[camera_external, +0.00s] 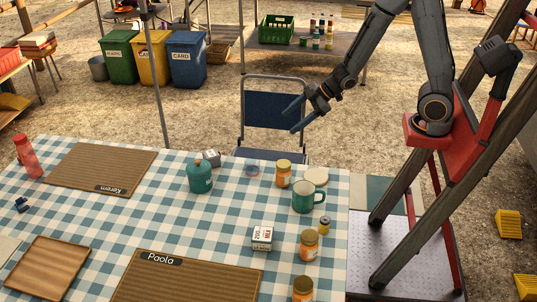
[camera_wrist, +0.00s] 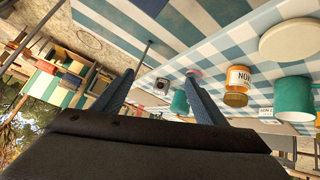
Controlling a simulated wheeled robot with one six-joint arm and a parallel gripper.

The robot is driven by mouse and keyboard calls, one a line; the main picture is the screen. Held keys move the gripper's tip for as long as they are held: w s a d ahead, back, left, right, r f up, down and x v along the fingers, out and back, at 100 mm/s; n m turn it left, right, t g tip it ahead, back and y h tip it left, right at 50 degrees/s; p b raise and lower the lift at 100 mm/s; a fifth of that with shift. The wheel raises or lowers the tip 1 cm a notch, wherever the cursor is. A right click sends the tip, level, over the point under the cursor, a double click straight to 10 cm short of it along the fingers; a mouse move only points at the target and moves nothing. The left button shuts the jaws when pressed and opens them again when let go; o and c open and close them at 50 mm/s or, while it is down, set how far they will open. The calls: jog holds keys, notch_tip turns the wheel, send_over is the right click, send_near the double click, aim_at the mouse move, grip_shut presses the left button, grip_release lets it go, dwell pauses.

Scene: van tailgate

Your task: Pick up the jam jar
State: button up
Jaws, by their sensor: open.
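Several orange jars with gold lids stand on the checked tablecloth in the external view, and I cannot tell which holds jam. One jar (camera_external: 283,174) stands near the back edge; another (camera_external: 309,245) is nearer the front right, and a third (camera_external: 303,289) is at the bottom edge. In the wrist view an orange jar (camera_wrist: 238,78) shows upside down, its label partly readable as "NON". My gripper (camera_external: 297,116) is open and empty, in the air beyond the table's back edge, apart from the jars. Its two fingers also show in the wrist view (camera_wrist: 160,78).
A green mug (camera_external: 303,198) and a pale disc (camera_external: 316,177) stand close to the back jar. A teal canister (camera_external: 200,178) is to its left. A white box (camera_external: 262,238) and a small jar (camera_external: 323,226) are nearby. A folding chair (camera_external: 272,110) stands behind the table.

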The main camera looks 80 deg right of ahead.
jog(key=s+a+r+n+t+y+b, duration=0.1)
jog(key=s+a+r+n+y, duration=0.15)
jog(key=a+y, duration=0.35)
jog(key=s+a+r+n+t+y, duration=0.1)
jog(key=s+a+r+n+y, duration=0.15)
jog(key=a+y, duration=0.3)
jog(key=y, duration=0.1)
send_near(289, 168)
jog(key=f, duration=0.1)
jog(key=w+d+f, duration=0.1)
jog(key=shift+w+d+f, duration=0.35)
jog(key=shift+f, duration=0.05)
jog(key=shift+f+p+x, duration=0.1)
jog(key=shift+p+x, duration=0.15)
jog(key=shift+x, duration=1.65)
jog(key=shift+f+p+x, duration=0.15)
jog(key=shift+p+x, duration=0.05)
jog(key=shift+x, duration=1.75)
jog(key=shift+w+d, duration=0.1)
jog(key=shift+d, duration=0.05)
jog(key=shift+c, duration=0.5)
jog(key=c, duration=1.3)
jog(key=shift+r, duration=0.1)
